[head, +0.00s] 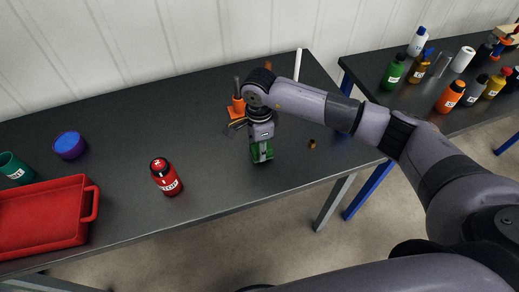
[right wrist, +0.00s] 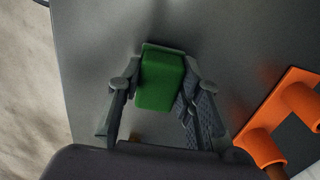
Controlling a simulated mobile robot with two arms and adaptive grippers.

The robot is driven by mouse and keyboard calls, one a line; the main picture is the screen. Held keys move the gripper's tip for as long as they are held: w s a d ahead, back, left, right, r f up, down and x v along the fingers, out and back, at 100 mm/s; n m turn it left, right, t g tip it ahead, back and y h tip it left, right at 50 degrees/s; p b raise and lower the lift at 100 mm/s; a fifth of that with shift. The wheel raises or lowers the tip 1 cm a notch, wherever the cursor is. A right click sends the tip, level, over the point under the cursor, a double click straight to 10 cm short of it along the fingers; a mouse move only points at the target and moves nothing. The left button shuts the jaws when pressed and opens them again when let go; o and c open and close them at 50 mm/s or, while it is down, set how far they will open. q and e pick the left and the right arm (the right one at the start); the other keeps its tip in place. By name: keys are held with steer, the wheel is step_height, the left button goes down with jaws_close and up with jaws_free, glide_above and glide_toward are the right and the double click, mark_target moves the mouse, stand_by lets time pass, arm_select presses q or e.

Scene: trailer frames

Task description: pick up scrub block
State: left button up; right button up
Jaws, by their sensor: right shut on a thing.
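The scrub block is a green block (head: 262,154) near the front edge of the dark table in the head view. My right gripper (head: 262,151) points down over it. In the right wrist view the green block (right wrist: 162,80) sits between the two fingers of the right gripper (right wrist: 160,92), which is shut on it. I cannot tell whether the block touches the table. My left gripper is not in view.
An orange holder (head: 236,108) stands just behind my gripper and shows at right in the wrist view (right wrist: 285,110). A red bottle (head: 165,177), red tray (head: 45,215) and blue-purple bowl (head: 69,145) are to the left. A second table (head: 430,105) holds several bottles.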

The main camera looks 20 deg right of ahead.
step_height(320, 180, up, 19)
steer(key=b, duration=0.4)
steer(key=o, duration=0.6)
steer(key=c, duration=0.5)
steer(key=shift+f, duration=0.15)
